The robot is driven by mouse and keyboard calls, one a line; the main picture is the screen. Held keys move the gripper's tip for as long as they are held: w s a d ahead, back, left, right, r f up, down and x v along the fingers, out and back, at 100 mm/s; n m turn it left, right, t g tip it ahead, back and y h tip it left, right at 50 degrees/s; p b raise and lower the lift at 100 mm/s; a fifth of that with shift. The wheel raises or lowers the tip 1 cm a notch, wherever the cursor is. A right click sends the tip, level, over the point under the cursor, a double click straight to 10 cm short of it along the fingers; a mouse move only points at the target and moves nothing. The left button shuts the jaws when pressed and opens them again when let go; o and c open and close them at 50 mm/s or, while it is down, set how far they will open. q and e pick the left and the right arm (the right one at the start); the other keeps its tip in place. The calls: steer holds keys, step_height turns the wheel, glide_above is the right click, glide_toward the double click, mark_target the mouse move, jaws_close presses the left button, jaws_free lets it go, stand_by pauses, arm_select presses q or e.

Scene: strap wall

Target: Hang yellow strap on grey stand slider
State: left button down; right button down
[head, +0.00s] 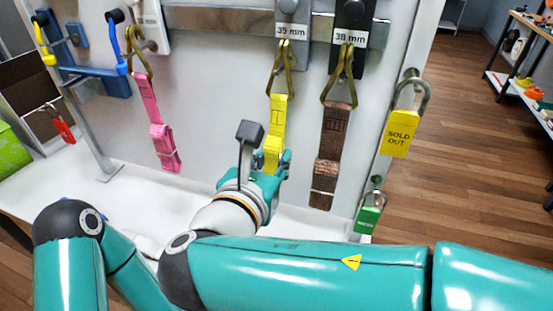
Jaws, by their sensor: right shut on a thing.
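The yellow strap (278,118) hangs by a brass-coloured hook from the grey slider (292,22), labelled 39 mm, on the wall rail. My right gripper (272,165) is shut on the lower part of the yellow strap. The fingertips are partly hidden behind the gripper's own body. My left arm shows at the lower left, but its gripper is not in view.
A brown strap (332,150) hangs from the black 38 mm slider (350,35) just right. A pink strap (162,130) hangs to the left. Padlocks, one yellow (400,133) and one green (370,215), hang at the panel's right edge. The white tabletop (140,195) lies below.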

steer(key=c, duration=0.9)
jaws_free()
steer(key=shift+o, duration=0.2)
